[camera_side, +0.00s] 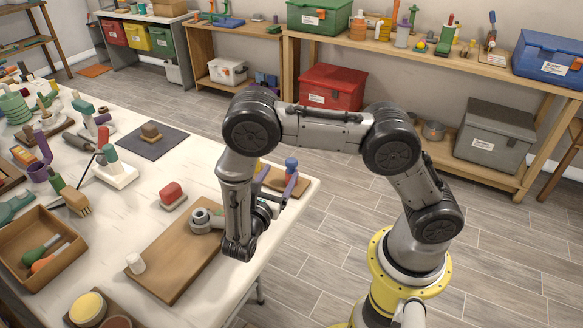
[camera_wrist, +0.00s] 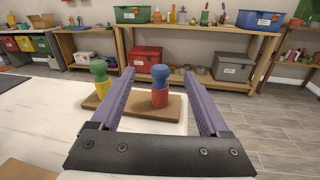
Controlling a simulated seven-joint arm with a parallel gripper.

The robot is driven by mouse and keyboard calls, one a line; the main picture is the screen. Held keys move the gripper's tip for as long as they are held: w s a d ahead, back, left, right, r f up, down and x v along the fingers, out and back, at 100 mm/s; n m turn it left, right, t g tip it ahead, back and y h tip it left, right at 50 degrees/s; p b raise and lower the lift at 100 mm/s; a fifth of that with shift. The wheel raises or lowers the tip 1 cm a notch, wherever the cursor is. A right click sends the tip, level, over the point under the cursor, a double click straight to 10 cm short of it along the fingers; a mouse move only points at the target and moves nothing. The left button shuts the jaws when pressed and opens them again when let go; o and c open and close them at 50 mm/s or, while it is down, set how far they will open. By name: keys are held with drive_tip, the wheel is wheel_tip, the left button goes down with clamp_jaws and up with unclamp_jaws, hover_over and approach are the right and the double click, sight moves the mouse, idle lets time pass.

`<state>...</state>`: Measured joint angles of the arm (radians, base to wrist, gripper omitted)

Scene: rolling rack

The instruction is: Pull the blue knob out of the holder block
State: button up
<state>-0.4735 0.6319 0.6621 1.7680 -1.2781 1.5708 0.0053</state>
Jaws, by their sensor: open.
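The blue knob (camera_wrist: 160,73) has a rounded blue head on a red lower part. It stands upright in the brown holder block (camera_wrist: 128,108), near the block's right end. A second knob (camera_wrist: 99,72), green over yellow, stands toward the left end of the block. My gripper (camera_wrist: 160,76) is open, its two purple fingers apart, with the blue knob in view between them. Neither finger visibly touches it, and how far the tips reach around it is unclear. In the side view the blue knob (camera_side: 291,162) shows just behind a purple finger, and my wrist partly hides the holder block (camera_side: 273,178).
The block sits near the white table's right corner (camera_side: 312,184); beyond is open floor. A red-topped piece (camera_side: 172,193) and a brown board (camera_side: 155,275) lie nearby. The wooden rack (camera_side: 400,50) with bins stands well behind. Tools crowd the table's left side.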

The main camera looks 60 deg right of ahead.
sight(291, 165)
drive_tip(key=shift+s+a+f+n+t, duration=0.15)
drive_tip(key=shift+s+f+n+t, duration=0.15)
drive_tip(key=shift+f, duration=0.3)
drive_tip(key=shift+s+a+f+n+t, duration=0.2)
drive_tip(key=shift+f+n, duration=0.2)
drive_tip(key=shift+f, duration=0.15)
drive_tip(key=x, duration=0.8)
drive_tip(key=shift+f+x, duration=0.15)
drive_tip(key=shift+x, duration=1.25)
drive_tip(key=shift+f+x, duration=0.2)
drive_tip(key=shift+x, duration=1.2)
drive_tip(key=shift+w+a, duration=0.1)
drive_tip(key=shift+w, duration=0.1)
clamp_jaws()
